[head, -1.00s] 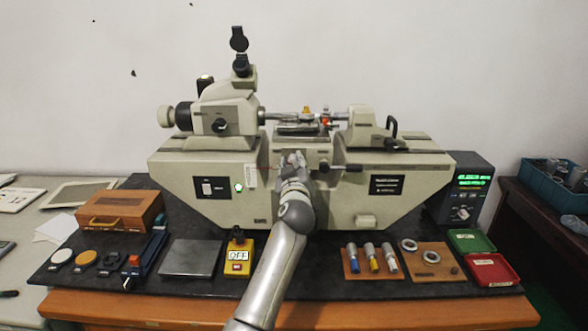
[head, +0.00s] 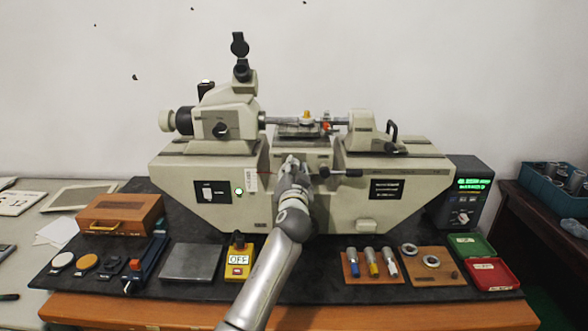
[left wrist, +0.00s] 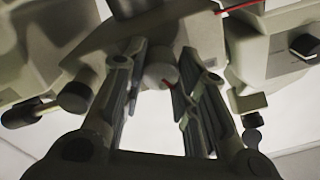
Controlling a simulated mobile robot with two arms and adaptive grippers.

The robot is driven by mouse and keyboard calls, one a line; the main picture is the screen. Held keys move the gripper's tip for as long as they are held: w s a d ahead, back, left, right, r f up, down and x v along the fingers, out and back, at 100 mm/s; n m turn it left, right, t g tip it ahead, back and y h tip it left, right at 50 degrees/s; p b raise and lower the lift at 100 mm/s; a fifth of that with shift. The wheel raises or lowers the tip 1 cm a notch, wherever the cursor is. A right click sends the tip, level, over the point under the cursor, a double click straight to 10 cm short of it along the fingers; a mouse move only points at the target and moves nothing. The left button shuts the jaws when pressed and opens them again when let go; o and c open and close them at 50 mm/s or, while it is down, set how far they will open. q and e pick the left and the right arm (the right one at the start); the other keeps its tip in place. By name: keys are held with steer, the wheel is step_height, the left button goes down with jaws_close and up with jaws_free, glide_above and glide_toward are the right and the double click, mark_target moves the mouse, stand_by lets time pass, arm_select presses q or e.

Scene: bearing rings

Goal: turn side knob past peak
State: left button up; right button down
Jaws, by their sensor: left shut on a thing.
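A beige measuring machine (head: 215,160) stands on the dark bench top. My left gripper (head: 291,164) reaches up to the front of its middle block, and its hand hides what it holds in the head view. In the left wrist view my left gripper's fingers (left wrist: 160,80) lie on both sides of a pale round knob (left wrist: 158,70), shut on it. A thin red line shows beside the knob. A dark rod with a round end (head: 340,172) sticks out just right of the hand. My right gripper is in neither view.
A yellow OFF switch box (head: 239,259), a grey plate (head: 190,262) and a wooden box (head: 120,213) stand at the front left. A board with ring gauges (head: 433,276), red tray (head: 492,273) and display unit (head: 462,198) are at the right.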

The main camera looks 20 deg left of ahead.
arm_select(q)
steer(key=m+p, duration=0.1)
steer(key=m, duration=0.3)
steer(key=shift+r, duration=0.15)
steer(key=m+p, duration=0.2)
steer(key=shift+a+m, duration=0.1)
steer(key=shift+m, duration=0.3)
steer(key=m+h+p, duration=0.1)
steer(key=m+p, duration=0.2)
steer(key=m, duration=0.2)
steer(key=shift+m, duration=0.4)
steer(key=m+p, duration=0.2)
steer(key=m, duration=0.1)
steer(key=shift+r+m, duration=0.1)
steer(key=shift+m, duration=0.2)
steer(key=m+p, duration=0.3)
steer(key=shift+m, duration=0.4)
steer(key=shift+m+p, duration=0.75)
steer(key=shift+m, duration=0.35)
steer(key=shift+m+p, duration=0.65)
steer(key=shift+m, duration=0.45)
